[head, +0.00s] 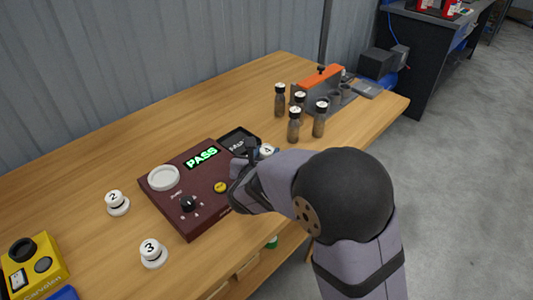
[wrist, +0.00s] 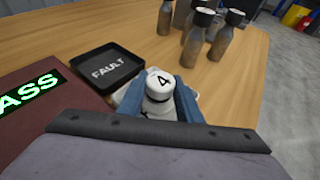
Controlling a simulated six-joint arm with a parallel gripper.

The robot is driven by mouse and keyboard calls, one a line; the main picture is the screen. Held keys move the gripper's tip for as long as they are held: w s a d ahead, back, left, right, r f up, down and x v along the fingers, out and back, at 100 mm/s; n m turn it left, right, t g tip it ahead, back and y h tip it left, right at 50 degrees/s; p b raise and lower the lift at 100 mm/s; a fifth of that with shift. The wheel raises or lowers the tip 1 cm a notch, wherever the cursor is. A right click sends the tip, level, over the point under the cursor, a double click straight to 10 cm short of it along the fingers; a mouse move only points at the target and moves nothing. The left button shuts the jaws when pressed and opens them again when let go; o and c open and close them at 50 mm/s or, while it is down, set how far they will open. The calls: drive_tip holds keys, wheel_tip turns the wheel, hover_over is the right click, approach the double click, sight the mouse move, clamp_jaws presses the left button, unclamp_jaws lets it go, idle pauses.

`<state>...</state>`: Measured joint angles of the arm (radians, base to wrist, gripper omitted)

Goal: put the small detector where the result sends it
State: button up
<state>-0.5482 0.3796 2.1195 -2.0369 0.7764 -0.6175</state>
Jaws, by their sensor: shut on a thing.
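A small white detector marked 4 (head: 266,150) is between the fingers of my gripper (head: 262,157). In the wrist view the detector (wrist: 159,86) stands upright between the two blue fingers (wrist: 160,102), which are shut on it. Pale shapes show beside and below it; whether it touches what is under it is hidden. The dark red tester (head: 190,215) shows PASS in green on its display (head: 202,158). Its round white seat (head: 163,178) is empty. A black tray marked FAULT (wrist: 106,68) lies just left of the detector in the wrist view and looks empty.
White detectors marked 2 (head: 115,199) and 3 (head: 151,250) stand left of and in front of the tester. Several dark-capped bottles (head: 294,127) stand behind my gripper, near an orange-topped rack (head: 320,77). A yellow device (head: 34,265) is at lower left. The back left table is clear.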

drive_tip(key=o, duration=1.2)
drive_tip(key=shift+r+p, duration=0.25)
drive_tip(key=shift+p, duration=0.15)
drive_tip(key=v, duration=1.2)
drive_tip(key=shift+p, duration=0.3)
